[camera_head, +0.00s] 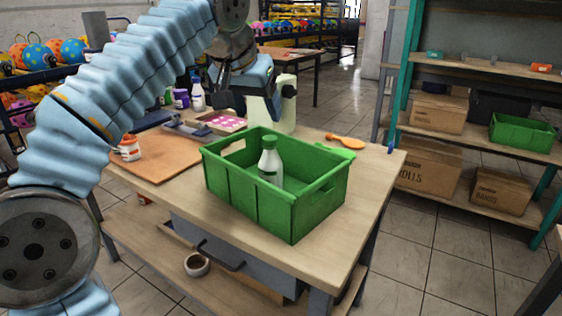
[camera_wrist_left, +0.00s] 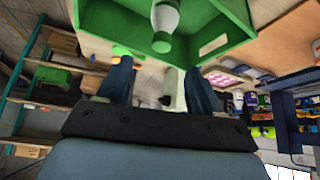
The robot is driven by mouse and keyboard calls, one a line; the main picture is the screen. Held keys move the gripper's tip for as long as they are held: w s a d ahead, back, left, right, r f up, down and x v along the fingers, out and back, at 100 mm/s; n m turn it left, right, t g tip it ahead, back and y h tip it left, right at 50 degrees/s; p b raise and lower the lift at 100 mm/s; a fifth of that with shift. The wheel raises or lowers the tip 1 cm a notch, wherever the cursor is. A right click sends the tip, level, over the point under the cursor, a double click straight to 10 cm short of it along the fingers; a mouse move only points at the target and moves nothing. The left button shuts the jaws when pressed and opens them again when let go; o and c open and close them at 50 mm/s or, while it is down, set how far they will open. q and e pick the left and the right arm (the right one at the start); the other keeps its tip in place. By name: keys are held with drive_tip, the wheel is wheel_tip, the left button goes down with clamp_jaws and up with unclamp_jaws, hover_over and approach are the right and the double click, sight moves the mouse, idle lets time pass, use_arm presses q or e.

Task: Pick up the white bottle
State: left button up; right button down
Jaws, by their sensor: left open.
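The white bottle (camera_head: 270,165) with a green cap stands in the green crate (camera_head: 285,215) on the wooden table. In the left wrist view the bottle (camera_wrist_left: 166,18) shows at the top, inside the crate (camera_wrist_left: 222,12). My left gripper (camera_head: 248,103) is open and empty. It is above and behind the crate, apart from the bottle. Its two fingers (camera_wrist_left: 160,88) show spread in the left wrist view, with the bottle beyond them. My right gripper is not in view.
A cream device (camera_head: 287,105) stands behind the crate, near my gripper. An orange spoon-like item (camera_head: 345,141) lies at the right back. A brown board (camera_head: 160,163) with a small jar (camera_head: 130,148) is at the left. The table's front right corner is bare.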

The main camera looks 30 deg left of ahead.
sight(269, 138)
use_arm(q)
drive_tip(key=x, duration=0.8)
drive_tip(key=shift+w, duration=0.2)
drive_tip(key=x, duration=0.6)
drive_tip(key=shift+a, duration=0.2)
drive_tip(key=shift+r, duration=0.1)
clamp_jaws()
